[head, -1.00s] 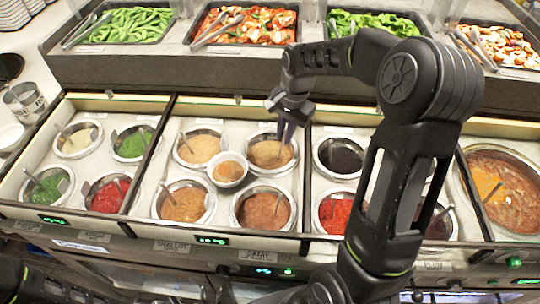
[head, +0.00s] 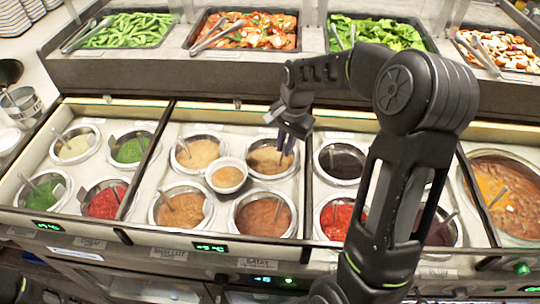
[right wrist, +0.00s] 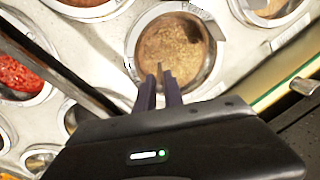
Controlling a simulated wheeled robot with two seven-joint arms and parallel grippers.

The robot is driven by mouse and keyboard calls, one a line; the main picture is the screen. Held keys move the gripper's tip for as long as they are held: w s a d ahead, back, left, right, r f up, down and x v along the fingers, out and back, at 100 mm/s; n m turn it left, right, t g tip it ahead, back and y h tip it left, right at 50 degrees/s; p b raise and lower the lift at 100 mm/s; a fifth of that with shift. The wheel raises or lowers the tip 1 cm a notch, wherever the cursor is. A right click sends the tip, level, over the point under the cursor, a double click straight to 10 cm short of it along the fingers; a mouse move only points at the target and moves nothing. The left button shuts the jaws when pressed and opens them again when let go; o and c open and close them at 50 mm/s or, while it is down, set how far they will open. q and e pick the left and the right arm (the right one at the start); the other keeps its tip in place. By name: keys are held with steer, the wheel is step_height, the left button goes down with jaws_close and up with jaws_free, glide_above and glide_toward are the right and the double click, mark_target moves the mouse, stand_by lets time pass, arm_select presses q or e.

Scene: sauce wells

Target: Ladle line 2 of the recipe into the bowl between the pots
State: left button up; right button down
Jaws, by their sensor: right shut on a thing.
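A small bowl (head: 226,179) with tan contents sits between the pots of the middle section. Around it are the back-left pot (head: 197,153), front-left pot (head: 181,208), front-right pot (head: 263,214) and back-right pot (head: 268,160), all with tan to brown sauces. My right gripper (head: 285,146) is over the back-right pot, pointing down. In the right wrist view its fingers (right wrist: 160,88) are close together on a thin ladle handle (right wrist: 160,70), in front of a pot of brown sauce (right wrist: 178,48). The ladle's lower end is hard to make out. My left gripper is out of view.
The left section holds pots of green, red and pale sauces, such as a red one (head: 104,203). The right section has a dark pot (head: 341,161) and a red pot (head: 338,220). Raised dividers separate sections. Food trays (head: 246,30) stand behind. The recipe is not legible.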

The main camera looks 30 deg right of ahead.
steer(key=c, duration=1.4)
jaws_free()
steer(key=shift+o, duration=0.5)
steer(key=o, duration=0.6)
steer(key=shift+f, duration=0.1)
step_height(320, 180, up, 7)
steer(key=p, duration=0.5)
steer(key=shift+f, duration=0.1)
steer(key=shift+r+p, duration=0.85)
steer(key=shift+r, duration=0.35)
